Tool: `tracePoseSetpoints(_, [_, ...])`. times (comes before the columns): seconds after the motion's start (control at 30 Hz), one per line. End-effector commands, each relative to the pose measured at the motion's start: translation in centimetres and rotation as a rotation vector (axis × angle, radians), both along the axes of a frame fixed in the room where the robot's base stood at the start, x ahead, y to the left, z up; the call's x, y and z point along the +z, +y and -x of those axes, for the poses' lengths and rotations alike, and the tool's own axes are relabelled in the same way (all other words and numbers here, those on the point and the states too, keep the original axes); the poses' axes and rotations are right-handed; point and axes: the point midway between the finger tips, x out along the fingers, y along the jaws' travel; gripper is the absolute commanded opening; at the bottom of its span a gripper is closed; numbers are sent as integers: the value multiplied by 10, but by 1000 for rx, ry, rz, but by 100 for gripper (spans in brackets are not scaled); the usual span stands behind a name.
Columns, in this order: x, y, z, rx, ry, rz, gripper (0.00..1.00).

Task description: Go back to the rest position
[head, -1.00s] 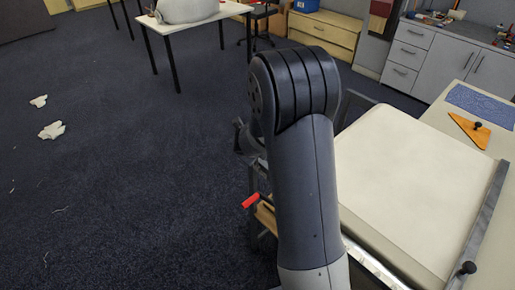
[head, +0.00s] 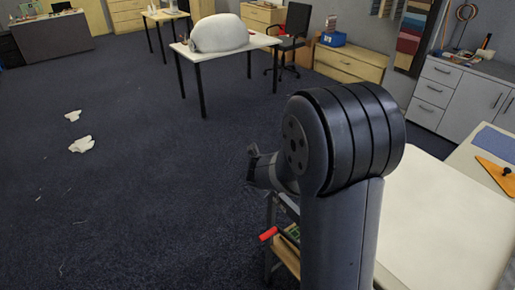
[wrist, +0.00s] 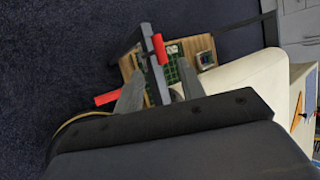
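My gripper (wrist: 161,70) shows in the wrist view with its two grey fingers spread apart and nothing seen between them at close range. In the head view my gripper (head: 262,170) is partly hidden behind my arm's large dark joint, left of the table. The cream-covered table (head: 440,225) is at the right in the head view, and its edge also shows at the right of the wrist view (wrist: 245,80).
White scraps (head: 81,145) lie on the dark carpet. Open floor is at the left; a white table (head: 205,56) stands behind.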

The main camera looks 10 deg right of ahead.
Motion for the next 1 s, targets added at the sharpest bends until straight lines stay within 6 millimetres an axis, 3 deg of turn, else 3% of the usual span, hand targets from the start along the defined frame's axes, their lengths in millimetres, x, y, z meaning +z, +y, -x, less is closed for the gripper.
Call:
tracePoseSetpoints(0.5, [-62, -28, -40, -5, 5, 2, 38])
tracePoseSetpoints(0.7, [-73, -33, -49, -4, 4, 1, 38])
tracePoseSetpoints(1.0, [-75, -34, -51, -5, 4, 1, 38])
